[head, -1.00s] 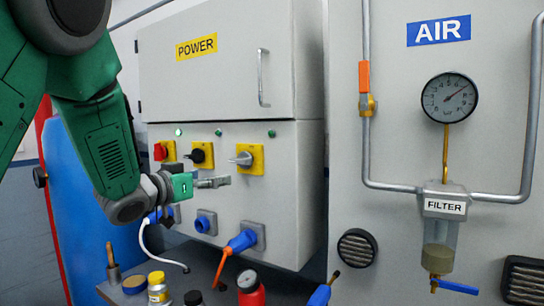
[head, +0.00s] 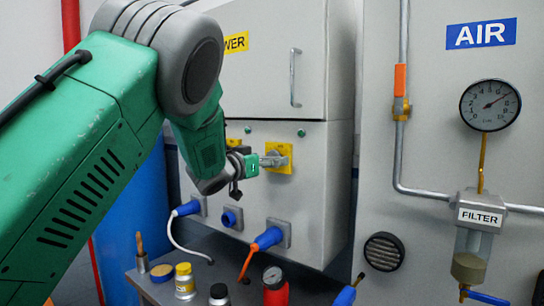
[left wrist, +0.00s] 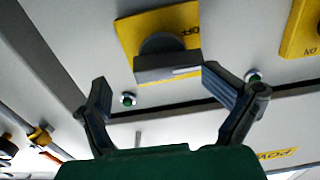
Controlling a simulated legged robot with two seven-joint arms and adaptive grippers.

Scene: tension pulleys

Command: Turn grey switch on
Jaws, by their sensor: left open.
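The grey switch (head: 277,157) sits on a yellow plate on the front of the power cabinet, the rightmost switch there. In the left wrist view its handle (left wrist: 168,68) looks dark, and the plate beside it reads OFF upside down. My left gripper (head: 268,160) is open in front of this switch, with its fingers reaching the plate in the head view. In the left wrist view the two fingertips (left wrist: 156,76) stand at either side of the handle. The right finger is close to the handle's end; I cannot tell whether it touches. My right gripper is not in view.
Another yellow switch plate (left wrist: 303,28) is beside it in the left wrist view. Below the switch, a blue plug (head: 268,238) with an orange cable sits in the cabinet. A bench (head: 205,290) below holds several small containers. The air panel (head: 385,155) stands to the right.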

